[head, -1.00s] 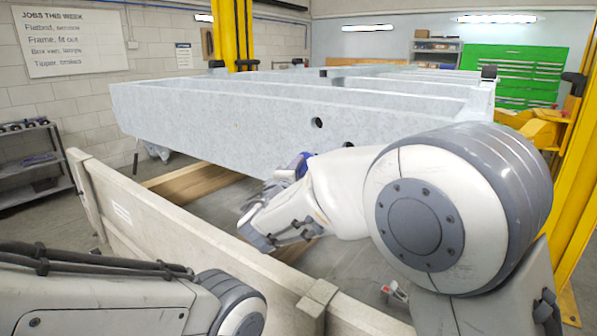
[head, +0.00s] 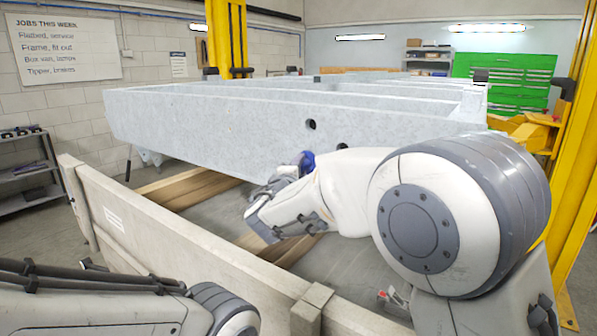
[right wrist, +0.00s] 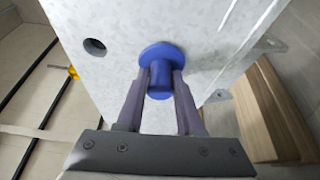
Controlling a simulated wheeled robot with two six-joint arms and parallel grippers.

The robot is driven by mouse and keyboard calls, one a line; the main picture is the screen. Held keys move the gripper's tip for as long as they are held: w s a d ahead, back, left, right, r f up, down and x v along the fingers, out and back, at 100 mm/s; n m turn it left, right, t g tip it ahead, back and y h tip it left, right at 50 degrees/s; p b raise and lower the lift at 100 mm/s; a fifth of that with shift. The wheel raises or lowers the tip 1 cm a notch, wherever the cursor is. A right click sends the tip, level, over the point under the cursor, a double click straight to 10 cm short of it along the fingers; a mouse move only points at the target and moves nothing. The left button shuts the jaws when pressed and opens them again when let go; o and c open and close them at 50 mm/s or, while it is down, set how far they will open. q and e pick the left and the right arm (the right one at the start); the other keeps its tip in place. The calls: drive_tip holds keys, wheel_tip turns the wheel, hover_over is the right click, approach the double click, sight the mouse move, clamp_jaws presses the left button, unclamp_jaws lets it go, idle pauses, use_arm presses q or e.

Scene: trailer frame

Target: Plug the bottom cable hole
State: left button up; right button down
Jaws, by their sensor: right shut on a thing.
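The pale grey galvanised trailer frame (head: 220,122) has two dark holes in its near face: an upper hole (head: 311,124) and a lower hole (head: 342,147), partly covered by my right arm. My right gripper (right wrist: 160,88) is shut on a blue plug (right wrist: 161,56) with a round flange and a short stub. In the head view the plug (head: 307,162) shows near the face's lower part. In the right wrist view one open hole (right wrist: 95,47) is left of the plug. The flange is at or close to the face; contact and anything behind it are hidden. My left gripper is out of view.
A beige side board (head: 165,235) runs along the near side, below my right arm. Wooden beams (head: 190,186) lie under the frame. Yellow posts (head: 228,40) stand behind and at the right. A green tool cabinet (head: 505,80) is at the back.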

drive_tip(key=shift+w+d, duration=0.25)
drive_tip(key=shift+c, duration=2.3)
unclamp_jaws()
drive_tip(key=shift+s+a, duration=0.1)
drive_tip(key=shift+s, duration=0.1)
drive_tip(key=b+v, duration=0.4)
drive_tip(key=v, duration=0.6)
